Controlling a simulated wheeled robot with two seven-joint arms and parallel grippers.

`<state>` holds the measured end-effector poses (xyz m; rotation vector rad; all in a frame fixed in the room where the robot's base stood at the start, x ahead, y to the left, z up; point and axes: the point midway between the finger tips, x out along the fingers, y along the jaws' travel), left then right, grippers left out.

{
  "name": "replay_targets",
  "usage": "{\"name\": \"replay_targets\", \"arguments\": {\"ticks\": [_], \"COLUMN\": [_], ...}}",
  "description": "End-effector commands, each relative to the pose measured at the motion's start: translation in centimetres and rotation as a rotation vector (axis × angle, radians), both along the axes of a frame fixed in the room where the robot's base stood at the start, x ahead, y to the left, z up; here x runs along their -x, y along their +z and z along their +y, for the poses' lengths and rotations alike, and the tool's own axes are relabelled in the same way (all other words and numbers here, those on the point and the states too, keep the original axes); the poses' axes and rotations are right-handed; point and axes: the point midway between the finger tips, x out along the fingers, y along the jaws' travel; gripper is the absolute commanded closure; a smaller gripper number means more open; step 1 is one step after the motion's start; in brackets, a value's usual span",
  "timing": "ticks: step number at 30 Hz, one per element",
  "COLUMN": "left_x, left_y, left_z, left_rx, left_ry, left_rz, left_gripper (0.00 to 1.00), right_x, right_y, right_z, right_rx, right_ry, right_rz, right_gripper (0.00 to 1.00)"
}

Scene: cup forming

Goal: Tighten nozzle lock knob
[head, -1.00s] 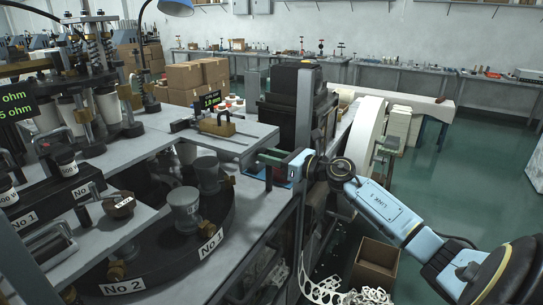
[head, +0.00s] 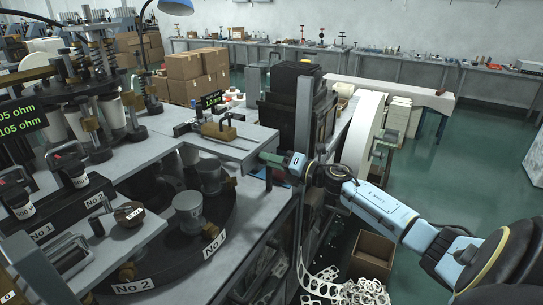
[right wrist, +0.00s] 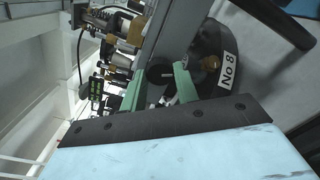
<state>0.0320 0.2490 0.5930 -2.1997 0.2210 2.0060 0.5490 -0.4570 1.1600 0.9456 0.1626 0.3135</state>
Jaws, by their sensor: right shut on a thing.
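My right gripper (head: 268,158) reaches in from the right to the edge of the machine's grey top plate (head: 225,145). In the right wrist view its two green fingers (right wrist: 158,88) stand on either side of a dark round knob (right wrist: 160,71), which I take to be the nozzle lock knob. The gripper is shut on it. A pale mark shows on the knob's face. In the head view the knob is hidden at the fingertips. My left gripper is in neither view.
A dark turntable with grey cups (head: 188,215) and number labels lies left of the gripper. A dark upright machine column (head: 295,100) stands just behind it. An open cardboard box (head: 372,258) and white punched scrap (head: 325,288) lie below. Green floor is free at right.

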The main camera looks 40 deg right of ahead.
Motion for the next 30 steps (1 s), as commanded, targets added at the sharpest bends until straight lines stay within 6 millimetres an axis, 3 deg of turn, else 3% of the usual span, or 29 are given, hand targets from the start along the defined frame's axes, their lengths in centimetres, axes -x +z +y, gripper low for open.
{"name": "replay_targets", "arguments": {"ticks": [18, 30], "left_x": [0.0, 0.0], "left_y": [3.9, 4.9], "left_z": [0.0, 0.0], "left_rx": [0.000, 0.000], "left_ry": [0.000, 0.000], "left_rz": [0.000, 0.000], "left_gripper": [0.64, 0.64], "right_x": [0.0, 0.0], "right_y": [0.2, 0.1], "right_z": [0.0, 0.0], "right_rx": [-0.522, -0.697], "right_ry": [-0.001, -0.001], "right_rz": [0.184, 0.246], "right_gripper": [0.93, 0.93]}}
